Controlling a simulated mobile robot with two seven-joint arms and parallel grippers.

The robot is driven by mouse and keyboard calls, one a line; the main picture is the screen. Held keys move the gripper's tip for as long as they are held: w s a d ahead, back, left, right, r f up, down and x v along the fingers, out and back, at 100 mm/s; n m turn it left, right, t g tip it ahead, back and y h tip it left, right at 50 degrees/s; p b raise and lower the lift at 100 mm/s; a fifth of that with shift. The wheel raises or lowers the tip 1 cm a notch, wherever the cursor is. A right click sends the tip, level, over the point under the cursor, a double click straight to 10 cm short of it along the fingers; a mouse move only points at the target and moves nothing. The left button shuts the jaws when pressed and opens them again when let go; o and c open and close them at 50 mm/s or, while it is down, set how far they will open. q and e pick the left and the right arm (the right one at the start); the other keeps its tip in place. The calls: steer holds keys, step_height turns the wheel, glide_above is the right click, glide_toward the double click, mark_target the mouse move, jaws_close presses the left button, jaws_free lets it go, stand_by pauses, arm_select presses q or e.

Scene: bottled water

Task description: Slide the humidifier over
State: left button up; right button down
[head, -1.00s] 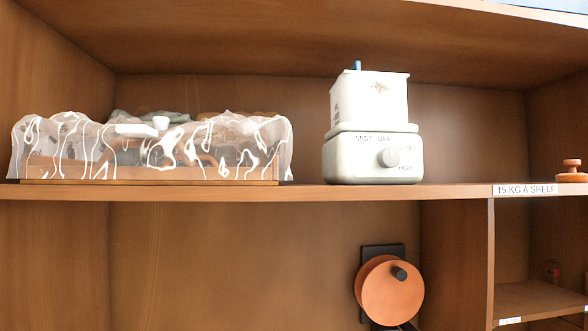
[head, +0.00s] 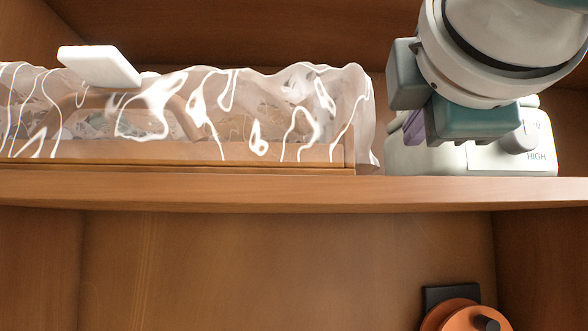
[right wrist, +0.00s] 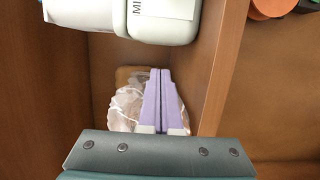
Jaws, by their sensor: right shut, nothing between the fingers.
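The white humidifier (head: 400,158) stands on the shelf at the right of the head view, mostly hidden behind my right arm and gripper. Its knob and the word HIGH show at its right front. In the right wrist view the humidifier (right wrist: 165,22) is at the top. My right gripper (head: 413,128) is at the humidifier's left front part; its purple fingers (right wrist: 160,75) are shut together and empty. I cannot tell whether they touch the humidifier. My left gripper is not in view.
A wooden tray (head: 200,165) under clear crinkled wrap stands left of the humidifier, with a narrow gap between. A white block (head: 100,66) shows on the wrap. The shelf's front edge (head: 250,192) runs below both. An orange disc (head: 462,318) is below the shelf.

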mark_target(397, 152)
steer(key=shift+w+d, duration=0.15)
steer(key=shift+w, duration=0.5)
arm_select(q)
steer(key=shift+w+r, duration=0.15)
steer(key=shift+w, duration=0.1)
arm_select(e)
steer(key=x, duration=0.9)
steer(key=shift+w, duration=0.1)
